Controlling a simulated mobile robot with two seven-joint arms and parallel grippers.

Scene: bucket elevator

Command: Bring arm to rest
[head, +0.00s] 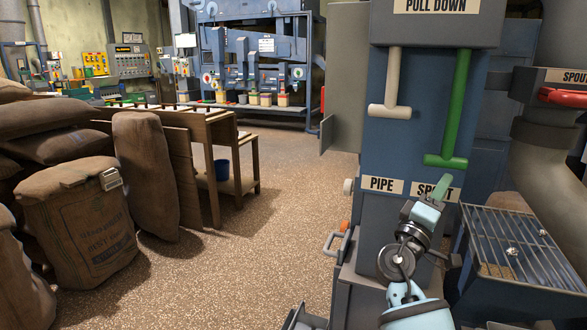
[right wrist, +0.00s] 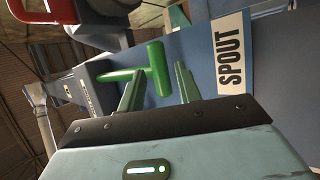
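My right gripper (head: 430,200) is raised in front of the blue machine, near the SPOUT label (head: 435,190). In the right wrist view its two green fingers (right wrist: 158,85) stand apart with nothing between them that I can see gripped. The green T-shaped handle (head: 458,110) hangs low on the machine front, just above the gripper. In the right wrist view the green handle (right wrist: 158,70) shows beyond the fingertips; I cannot tell whether they touch. A cream T-shaped handle (head: 391,85) hangs higher, to the left, above the PIPE label (head: 382,184). My left gripper is not in view.
A metal grate (head: 515,245) over a hopper lies right of my right arm. A red handle (head: 563,97) is at the far right. Stuffed sacks (head: 75,215) and a wooden bench (head: 205,150) stand at left. The speckled floor (head: 230,270) between is clear.

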